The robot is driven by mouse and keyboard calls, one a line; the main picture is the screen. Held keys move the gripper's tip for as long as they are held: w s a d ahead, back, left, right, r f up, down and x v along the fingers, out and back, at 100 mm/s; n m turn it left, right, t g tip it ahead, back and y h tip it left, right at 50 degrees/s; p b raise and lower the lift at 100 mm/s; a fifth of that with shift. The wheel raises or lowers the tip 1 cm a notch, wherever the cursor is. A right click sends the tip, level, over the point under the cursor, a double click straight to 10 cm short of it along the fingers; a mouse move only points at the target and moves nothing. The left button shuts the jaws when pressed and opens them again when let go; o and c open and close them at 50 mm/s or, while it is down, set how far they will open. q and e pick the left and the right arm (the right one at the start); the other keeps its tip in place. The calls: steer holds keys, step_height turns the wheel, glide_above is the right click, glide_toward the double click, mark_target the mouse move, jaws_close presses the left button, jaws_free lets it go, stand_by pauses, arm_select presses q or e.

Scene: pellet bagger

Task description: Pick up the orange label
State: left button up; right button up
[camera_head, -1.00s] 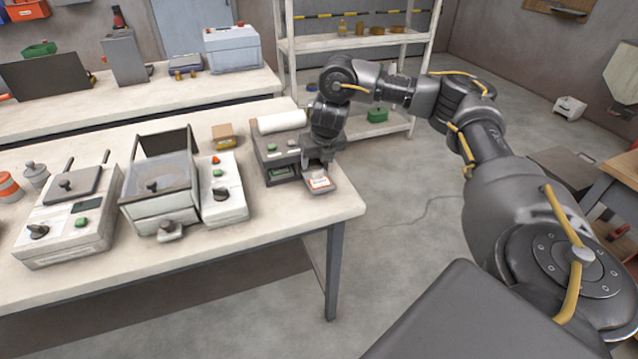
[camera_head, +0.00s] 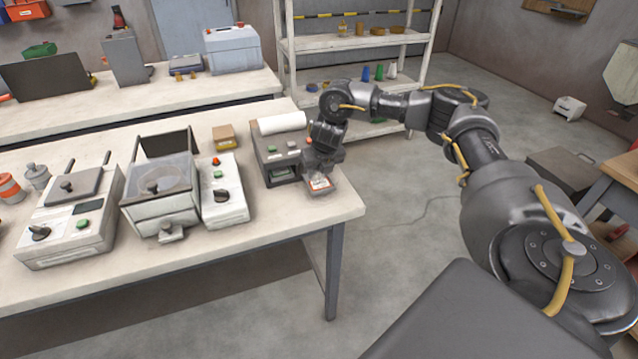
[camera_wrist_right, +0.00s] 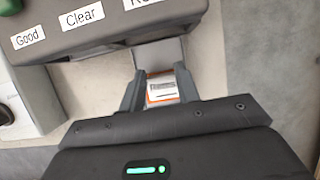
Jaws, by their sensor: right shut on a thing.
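The orange label (camera_head: 320,183) is a small white card with an orange edge at the front of the label printer (camera_head: 275,152), near the table's right end. In the right wrist view the label (camera_wrist_right: 162,88) sits between the two fingers of my right gripper (camera_wrist_right: 161,92). My right gripper (camera_head: 321,178) is shut on the label, and the fingers touch its sides. The label is at or just above a grey tray (camera_wrist_right: 158,53); I cannot tell whether it still touches it. My left gripper is not in view.
The printer's labelled buttons, "Good" (camera_wrist_right: 27,37) and "Clear" (camera_wrist_right: 82,15), are close in front of my right gripper. A white two-part machine (camera_head: 160,200) and a sealer (camera_head: 70,215) stand left on the table (camera_head: 270,225).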

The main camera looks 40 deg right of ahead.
steer(key=shift+c, duration=0.8)
